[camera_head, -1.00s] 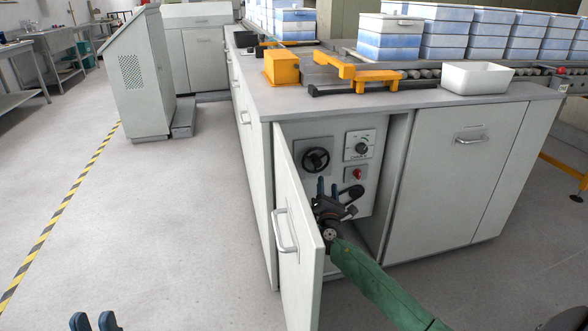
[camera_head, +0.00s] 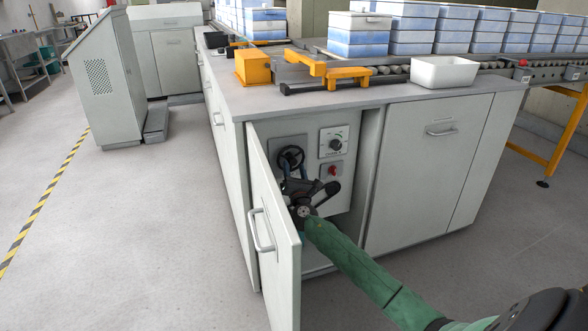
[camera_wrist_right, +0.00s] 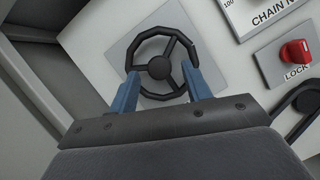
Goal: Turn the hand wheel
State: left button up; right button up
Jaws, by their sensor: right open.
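The black hand wheel (camera_head: 291,155) with three spokes is mounted on a grey square plate inside the open cabinet. In the right wrist view the hand wheel (camera_wrist_right: 160,67) shows almost whole, turned at an angle in the picture. My right gripper (camera_head: 293,175) is just below and in front of the wheel, hiding its lower part in the head view. Its two blue fingers are apart, and the right gripper (camera_wrist_right: 160,82) has a fingertip at each side of the lower wheel. I cannot tell whether they touch the rim. My left gripper is out of view.
The open cabinet door (camera_head: 272,235) stands close left of my right arm. A chain knob (camera_head: 336,144) and a red lock knob (camera_head: 332,171) sit right of the wheel. A white tray (camera_head: 444,73) is on the counter. The floor at left is clear.

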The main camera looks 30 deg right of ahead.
jog(key=shift+w+d+r, duration=0.15)
jog(key=shift+w+d, duration=0.05)
jog(key=shift+w, duration=0.25)
jog(key=c, duration=1)
